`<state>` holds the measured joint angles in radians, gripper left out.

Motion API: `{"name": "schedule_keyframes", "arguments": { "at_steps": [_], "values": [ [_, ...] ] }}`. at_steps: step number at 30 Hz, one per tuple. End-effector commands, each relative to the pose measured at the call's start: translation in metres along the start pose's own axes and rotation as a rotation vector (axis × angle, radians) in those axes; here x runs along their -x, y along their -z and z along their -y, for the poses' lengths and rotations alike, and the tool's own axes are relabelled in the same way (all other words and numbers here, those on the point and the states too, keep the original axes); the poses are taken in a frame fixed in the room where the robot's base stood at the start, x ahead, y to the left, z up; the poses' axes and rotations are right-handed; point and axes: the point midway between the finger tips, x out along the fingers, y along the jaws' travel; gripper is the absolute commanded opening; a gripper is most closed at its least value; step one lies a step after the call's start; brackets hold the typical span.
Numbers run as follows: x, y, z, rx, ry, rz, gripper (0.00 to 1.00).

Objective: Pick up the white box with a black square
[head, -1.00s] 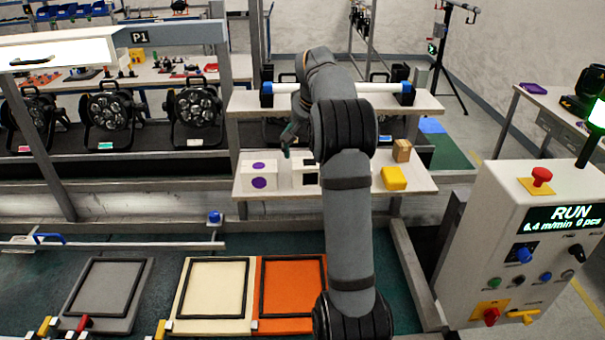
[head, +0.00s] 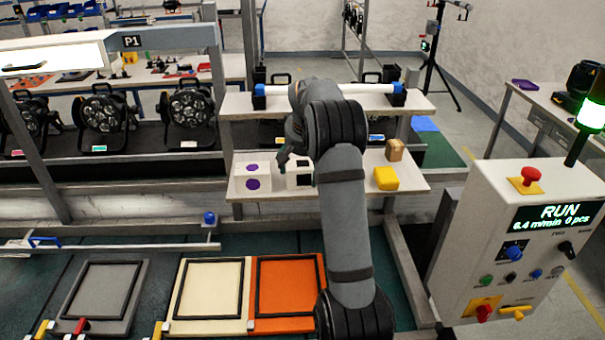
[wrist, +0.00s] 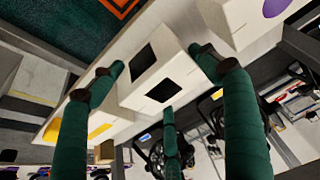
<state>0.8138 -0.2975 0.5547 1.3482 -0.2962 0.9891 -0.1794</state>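The white box with a black square (head: 292,182) stands on the lower shelf, left of my arm. Its right side is partly hidden by my arm in the head view. In the wrist view the box (wrist: 176,68) shows a black square on each of two faces. My gripper (wrist: 156,76) has three green fingers spread apart, with the box showing between them. Whether any finger touches the box I cannot tell. In the head view my gripper (head: 284,160) is at the box's upper left, partly hidden by the arm.
A white box with purple dots (head: 240,179) stands close on the left. An upper shelf (head: 240,106) with a white tube lies above and behind.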

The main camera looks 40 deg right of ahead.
Motion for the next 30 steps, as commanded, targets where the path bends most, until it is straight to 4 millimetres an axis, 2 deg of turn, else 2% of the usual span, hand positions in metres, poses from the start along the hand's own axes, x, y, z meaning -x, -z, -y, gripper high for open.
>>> {"name": "schedule_keyframes", "arguments": {
  "at_steps": [2, 30],
  "values": [
    [0.0, 0.0, -0.0006, 0.0, -0.001, 0.0, 0.69],
    [-0.0004, -0.0007, -0.0017, 0.0, -0.002, 0.002, 0.14]
  ]
}}
